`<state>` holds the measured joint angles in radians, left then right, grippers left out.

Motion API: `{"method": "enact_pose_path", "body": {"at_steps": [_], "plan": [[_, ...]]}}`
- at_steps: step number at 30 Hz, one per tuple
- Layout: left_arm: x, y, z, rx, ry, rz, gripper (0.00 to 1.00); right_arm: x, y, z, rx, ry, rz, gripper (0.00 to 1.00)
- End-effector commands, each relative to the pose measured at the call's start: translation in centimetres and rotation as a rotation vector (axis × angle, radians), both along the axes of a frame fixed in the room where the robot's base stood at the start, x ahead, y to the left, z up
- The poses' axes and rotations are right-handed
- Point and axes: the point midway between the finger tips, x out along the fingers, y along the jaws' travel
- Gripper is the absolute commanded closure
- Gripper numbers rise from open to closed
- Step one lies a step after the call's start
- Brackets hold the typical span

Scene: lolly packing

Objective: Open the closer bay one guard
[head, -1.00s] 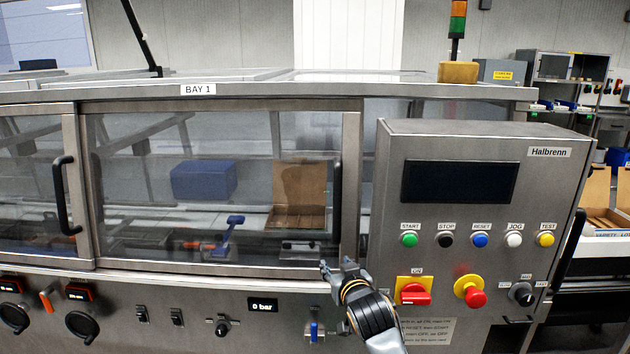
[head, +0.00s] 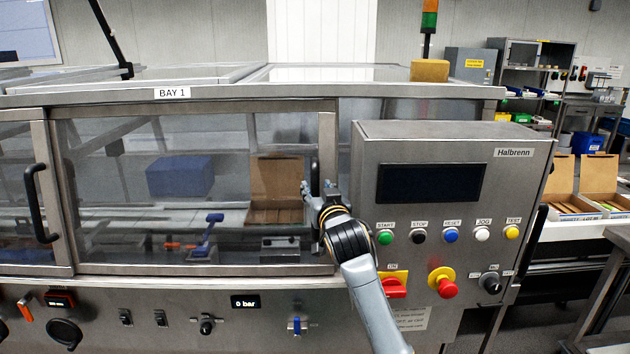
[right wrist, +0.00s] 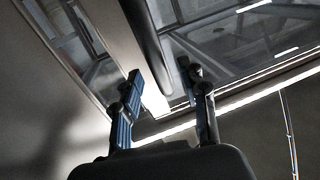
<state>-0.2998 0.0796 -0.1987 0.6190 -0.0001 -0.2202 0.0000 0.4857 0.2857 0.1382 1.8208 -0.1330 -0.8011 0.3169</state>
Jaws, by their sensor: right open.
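The bay one guard beside the control panel is a clear sliding or hinged panel in a steel frame (head: 327,140), and it is shut. Its black vertical handle (head: 314,168) is on the right edge of the guard. My right gripper (head: 316,188) is in front of the lower part of this handle and hides some of it. In the right wrist view the fingers (right wrist: 160,75) are spread apart, with the dark handle bar (right wrist: 150,40) running between and beyond their tips. I cannot tell whether they touch it. My left gripper is not in view.
The Halbrenn control panel (head: 430,147) juts out just right of the guard. Another guard with a black handle (head: 37,205) is at left. Behind the guard are a blue block (head: 179,176), an open carton (head: 277,180) and a blue-handled tool (head: 209,232).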

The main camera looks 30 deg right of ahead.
Motion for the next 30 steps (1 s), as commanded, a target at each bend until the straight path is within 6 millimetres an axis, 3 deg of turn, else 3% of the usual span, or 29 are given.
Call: {"method": "enact_pose_path", "body": {"at_steps": [7, 18, 19, 25, 30], "plan": [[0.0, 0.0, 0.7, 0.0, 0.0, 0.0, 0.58, 2.4, -0.9, 0.1, 0.0, 0.0, 0.0, 0.57], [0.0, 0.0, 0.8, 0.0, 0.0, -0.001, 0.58, 2.8, -1.0, 0.0, -0.001, 0.0, 0.0, 0.57], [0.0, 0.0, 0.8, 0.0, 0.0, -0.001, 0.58, 2.8, -1.0, 0.0, -0.001, 0.0, 0.0, 0.59], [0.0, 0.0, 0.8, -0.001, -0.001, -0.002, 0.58, 2.8, -1.0, 0.0, -0.001, 0.0, 0.0, 1.0], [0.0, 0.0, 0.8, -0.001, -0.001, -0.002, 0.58, 2.8, -1.0, -0.1, -0.001, 0.001, 0.0, 1.0]]}}
